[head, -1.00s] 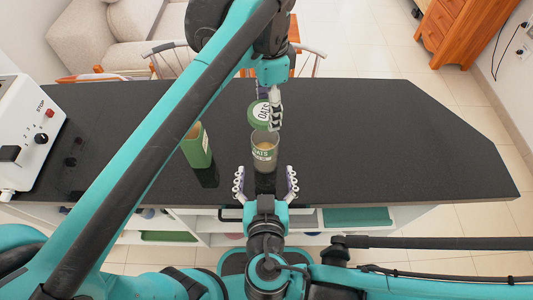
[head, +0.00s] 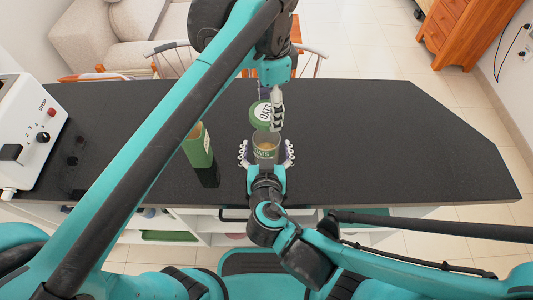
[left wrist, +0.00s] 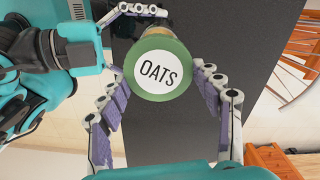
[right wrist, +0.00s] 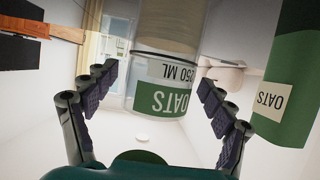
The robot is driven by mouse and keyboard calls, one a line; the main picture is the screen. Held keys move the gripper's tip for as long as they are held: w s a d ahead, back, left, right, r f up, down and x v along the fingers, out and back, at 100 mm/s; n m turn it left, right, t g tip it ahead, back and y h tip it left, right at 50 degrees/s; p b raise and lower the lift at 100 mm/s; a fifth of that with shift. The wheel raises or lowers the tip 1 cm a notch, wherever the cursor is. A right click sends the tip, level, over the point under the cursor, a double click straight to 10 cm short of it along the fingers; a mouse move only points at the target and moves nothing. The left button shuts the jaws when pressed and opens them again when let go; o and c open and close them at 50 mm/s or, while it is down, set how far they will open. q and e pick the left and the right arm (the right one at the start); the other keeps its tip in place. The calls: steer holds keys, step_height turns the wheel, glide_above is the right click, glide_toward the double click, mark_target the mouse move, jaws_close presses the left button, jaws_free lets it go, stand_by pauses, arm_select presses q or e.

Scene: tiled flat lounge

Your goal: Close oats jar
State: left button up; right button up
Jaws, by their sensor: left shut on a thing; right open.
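The oats jar (head: 264,152) is a clear glass with a green OATS label, standing upright on the dark counter with pale oats inside. It also shows in the right wrist view (right wrist: 163,98). The green lid (head: 261,112) with a white OATS disc is held tilted above and just behind the jar, apart from it in the head view. My left gripper (head: 274,110) is shut on the lid, which also fills the middle of the left wrist view (left wrist: 158,93). My right gripper (head: 266,155) is open, its fingers on either side of the jar.
A green oats carton (head: 198,147) stands left of the jar, close to my right gripper. A white appliance (head: 28,135) with a STOP button is at the counter's left end. The counter (head: 400,145) is clear to the right.

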steer(key=shift+w+f, duration=0.2)
steer(key=shift+w, duration=0.35)
steer(key=shift+c, duration=0.3)
steer(key=c, duration=1.7)
arm_select(q)
steer(key=shift+w+f, duration=0.1)
steer(key=shift+f, duration=2.4)
steer(key=shift+f, duration=0.85)
steer(key=shift+f, duration=0.55)
